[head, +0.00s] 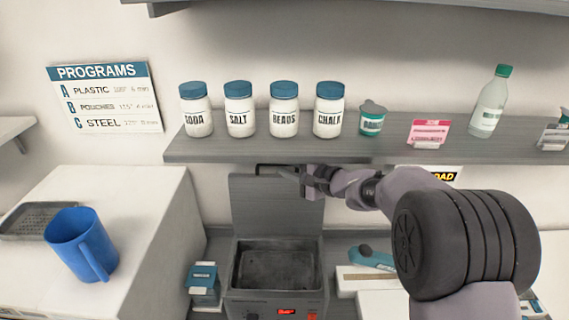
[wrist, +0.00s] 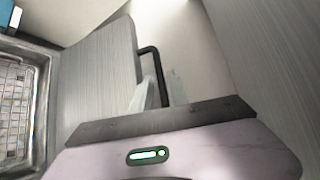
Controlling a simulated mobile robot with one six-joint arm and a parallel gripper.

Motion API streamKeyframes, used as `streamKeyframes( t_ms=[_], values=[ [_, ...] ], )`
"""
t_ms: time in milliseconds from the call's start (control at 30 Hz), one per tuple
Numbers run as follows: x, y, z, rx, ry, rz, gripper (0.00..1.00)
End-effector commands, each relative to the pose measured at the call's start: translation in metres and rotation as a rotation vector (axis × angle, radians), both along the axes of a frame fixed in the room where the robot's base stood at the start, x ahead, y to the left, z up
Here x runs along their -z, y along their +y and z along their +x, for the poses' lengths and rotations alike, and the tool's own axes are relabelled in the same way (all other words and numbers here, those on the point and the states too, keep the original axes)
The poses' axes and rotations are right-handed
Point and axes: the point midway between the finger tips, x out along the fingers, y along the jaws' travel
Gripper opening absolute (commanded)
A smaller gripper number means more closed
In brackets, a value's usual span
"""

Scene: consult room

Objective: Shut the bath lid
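The bath (head: 277,265) is a grey box with an open basin and a red display on its front. Its grey lid (head: 277,205) stands upright at the back of the basin, so the bath is open. The lid has a black bar handle (wrist: 152,68) at its upper edge, seen in the wrist view beside the lid panel (wrist: 100,85). My gripper (head: 305,178) is at the top right of the lid, close to the handle. Its fingers are small and pale in the wrist view, and I cannot tell whether they are open or touch the handle.
A shelf (head: 350,150) runs just above the lid and my gripper, with several jars, a cup and a bottle (head: 490,102) on it. A blue jug (head: 82,245) stands on the white counter at left. A small blue-topped box (head: 203,282) stands left of the bath.

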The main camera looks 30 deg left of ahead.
Motion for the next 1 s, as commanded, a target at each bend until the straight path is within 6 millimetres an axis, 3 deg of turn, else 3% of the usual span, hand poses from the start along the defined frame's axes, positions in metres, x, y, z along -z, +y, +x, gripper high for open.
streamKeyframes(
  t_ms=[267,400,1000],
  values=[
    [0.0014,0.0044,0.0014,0.0,0.001,0.0,0.2],
    [0.0013,0.0042,0.0014,0.0,0.001,0.0,0.0],
    [0.0013,0.0039,0.0014,0.0,0.001,0.0,0.0]
  ],
)
